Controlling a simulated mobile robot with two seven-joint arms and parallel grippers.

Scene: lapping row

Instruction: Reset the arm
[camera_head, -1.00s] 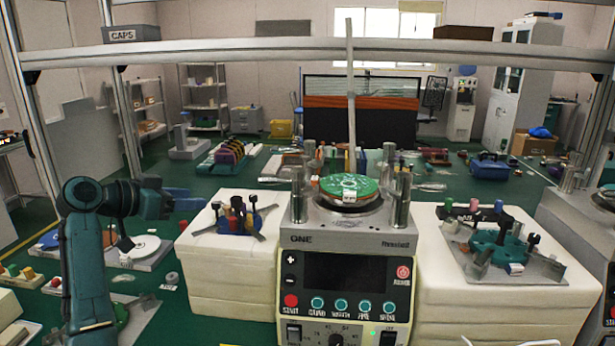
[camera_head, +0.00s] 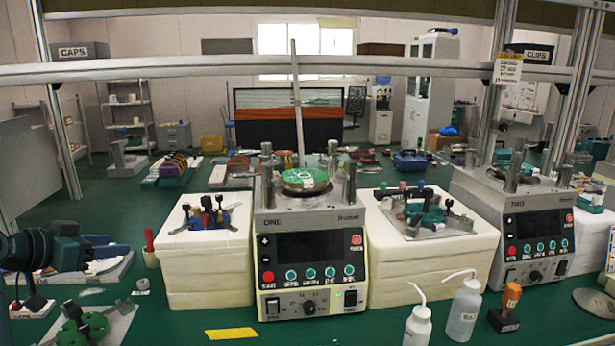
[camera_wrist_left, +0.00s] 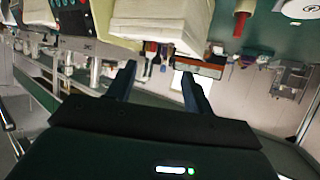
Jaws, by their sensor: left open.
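My left gripper (camera_head: 82,250) is at the far left edge of the head view, over the left part of the green bench, with most of its arm out of the frame. In the left wrist view its two dark fingers (camera_wrist_left: 158,84) stand apart with nothing between them. That view is tilted and looks past the fingers at the white blocks and the room. My right gripper does not show in either view.
Machine ONE (camera_head: 308,246) stands in the middle with a green disc (camera_head: 305,177) on top. White blocks (camera_head: 208,272) flank it. Machine TWO (camera_head: 532,237) is to the right. Squeeze bottles (camera_head: 463,312) and an orange-handled tool (camera_head: 510,298) stand at the front right.

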